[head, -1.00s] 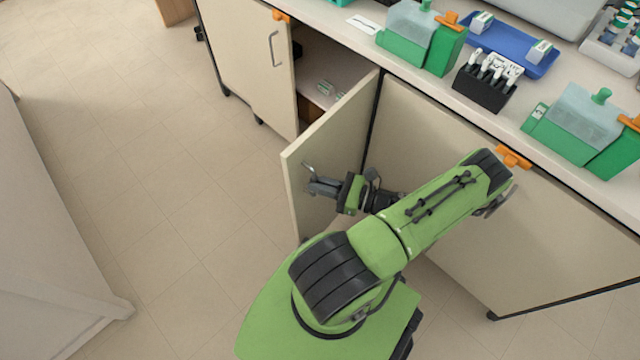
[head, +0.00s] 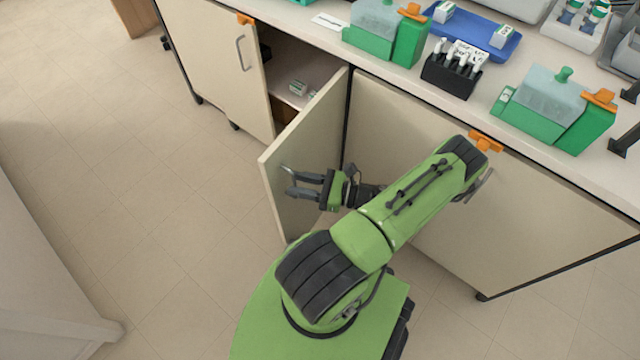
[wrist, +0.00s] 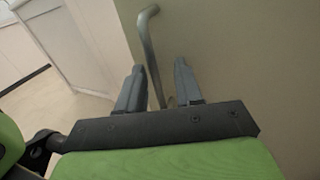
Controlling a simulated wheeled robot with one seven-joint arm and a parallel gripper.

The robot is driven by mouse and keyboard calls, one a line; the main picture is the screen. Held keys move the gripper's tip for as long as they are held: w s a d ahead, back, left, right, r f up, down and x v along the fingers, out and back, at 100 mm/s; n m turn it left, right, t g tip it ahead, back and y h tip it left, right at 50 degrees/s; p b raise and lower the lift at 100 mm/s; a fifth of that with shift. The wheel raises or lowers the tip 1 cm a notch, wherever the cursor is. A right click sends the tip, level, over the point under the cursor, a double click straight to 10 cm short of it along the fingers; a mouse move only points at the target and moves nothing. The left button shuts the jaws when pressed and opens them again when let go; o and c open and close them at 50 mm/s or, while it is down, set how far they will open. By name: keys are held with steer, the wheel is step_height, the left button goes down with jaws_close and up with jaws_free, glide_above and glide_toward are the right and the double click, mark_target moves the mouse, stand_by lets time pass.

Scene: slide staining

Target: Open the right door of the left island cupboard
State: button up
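The right door (head: 310,135) of the left cupboard stands swung well out from the island, beige, its outer face toward my arm. Its metal handle (head: 287,168) is near the free edge; it also shows in the wrist view (wrist: 149,45). My gripper (head: 292,182) is at the handle. In the wrist view, my gripper's fingers (wrist: 159,75) are spread apart, with the handle running between them and a gap beside it. The cupboard's inside (head: 305,70) is partly visible, with small boxes on a shelf; the door hides the rest.
The left door (head: 212,55) is shut. Another cupboard front (head: 400,150) is shut at right, behind my arm. The counter above holds green containers (head: 540,105), a black rack (head: 452,75) and a blue tray (head: 480,35). The floor at left (head: 130,150) is clear; a pale panel (head: 40,270) stands lower left.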

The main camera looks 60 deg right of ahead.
steer(key=v, duration=1.6)
steer(key=shift+w, duration=0.1)
